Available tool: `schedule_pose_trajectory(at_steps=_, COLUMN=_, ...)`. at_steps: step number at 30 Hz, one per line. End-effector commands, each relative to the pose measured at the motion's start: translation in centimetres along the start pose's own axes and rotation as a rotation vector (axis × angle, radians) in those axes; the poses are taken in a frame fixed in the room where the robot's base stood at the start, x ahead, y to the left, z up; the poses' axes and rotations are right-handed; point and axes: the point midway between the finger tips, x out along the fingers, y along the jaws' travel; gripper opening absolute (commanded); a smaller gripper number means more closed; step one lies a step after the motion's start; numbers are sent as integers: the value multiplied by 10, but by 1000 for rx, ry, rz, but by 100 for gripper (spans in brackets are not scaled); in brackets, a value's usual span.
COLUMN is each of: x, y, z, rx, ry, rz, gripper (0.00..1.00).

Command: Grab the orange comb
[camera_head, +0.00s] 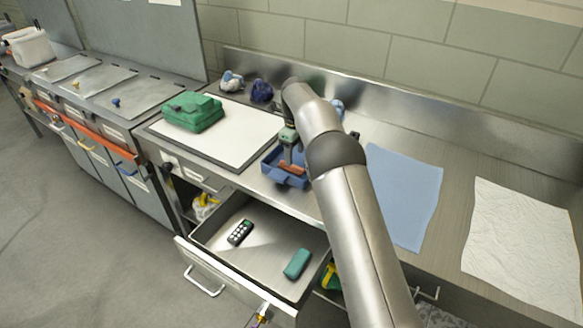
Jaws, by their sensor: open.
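A small orange-red item (292,169), which looks like the orange comb, lies in a blue tray (285,181) on the metal counter. It is too small to make out any teeth. My gripper (290,155) points down over the tray, just above and behind the orange item. It is open, and nothing shows held between its fingers. I cannot tell whether the fingertips touch the item. My arm hides the tray's right side.
A green case (192,111) rests on a white board (236,133) to the left. An open drawer (238,262) below holds a black remote (240,232) and a teal case (297,263). A blue cloth (403,190) and white cloth (522,245) lie right.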

Motion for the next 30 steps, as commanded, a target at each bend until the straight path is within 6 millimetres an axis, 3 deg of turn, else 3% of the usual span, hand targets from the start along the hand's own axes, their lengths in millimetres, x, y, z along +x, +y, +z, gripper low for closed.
schedule_pose_trajectory(at_steps=12, x=49, y=0, z=3, rx=-1, ry=2, rz=1, gripper=55)
schedule_pose_trajectory(at_steps=20, x=52, y=0, z=4, rx=-1, ry=0, rz=-1, gripper=55)
schedule_pose_trajectory(at_steps=25, x=52, y=0, z=4, rx=-1, ry=0, rz=-1, gripper=11)
schedule_pose_trajectory(at_steps=30, x=52, y=0, z=4, rx=0, ry=0, rz=-1, gripper=8)
